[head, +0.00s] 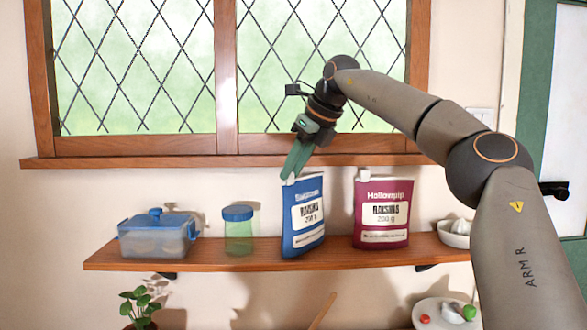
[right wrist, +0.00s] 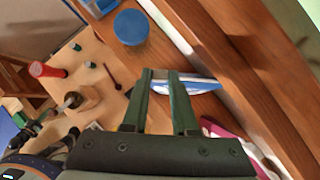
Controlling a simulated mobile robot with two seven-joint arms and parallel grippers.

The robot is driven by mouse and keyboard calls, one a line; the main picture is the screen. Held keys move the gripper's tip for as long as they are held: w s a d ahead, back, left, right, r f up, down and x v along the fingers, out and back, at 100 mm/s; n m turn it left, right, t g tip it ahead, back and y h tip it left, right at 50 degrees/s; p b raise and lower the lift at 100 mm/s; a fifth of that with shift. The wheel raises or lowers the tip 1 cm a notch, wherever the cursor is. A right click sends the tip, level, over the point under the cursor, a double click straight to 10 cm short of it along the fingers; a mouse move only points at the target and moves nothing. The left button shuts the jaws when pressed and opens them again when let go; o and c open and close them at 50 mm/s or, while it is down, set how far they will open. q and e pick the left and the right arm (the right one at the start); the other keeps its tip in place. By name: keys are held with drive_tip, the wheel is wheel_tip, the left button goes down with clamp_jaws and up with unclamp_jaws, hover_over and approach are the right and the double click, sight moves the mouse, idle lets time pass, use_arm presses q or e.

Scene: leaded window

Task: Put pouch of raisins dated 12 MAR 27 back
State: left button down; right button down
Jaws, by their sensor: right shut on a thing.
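A blue pouch of raisins (head: 304,222) stands near the middle of the wooden shelf, its front marked "RAISINS 200 g". My right gripper (head: 291,176) comes down from above and is shut on its top left edge; in the right wrist view the green fingers (right wrist: 162,80) close on the blue pouch (right wrist: 203,86). The pouch appears to touch the shelf. A maroon pouch of raisins (head: 382,220), marked "Hallowquip RAISINS 200 g", stands to its right on the shelf. No date is readable on either pouch. My left gripper is not in view.
The wooden shelf (head: 340,257) also holds a blue-lidded container (head: 157,240), a green jar with a blue lid (head: 238,236) and a white bowl of garlic (head: 455,232). The window sill (head: 120,162) juts out above. A gap lies between the two pouches.

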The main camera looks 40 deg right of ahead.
idle(0.3)
drive_tip(key=shift+f, duration=0.2)
drive_tip(key=c, duration=0.7)
unclamp_jaws()
drive_tip(key=v, duration=1.2)
drive_tip(key=shift+r, duration=0.15)
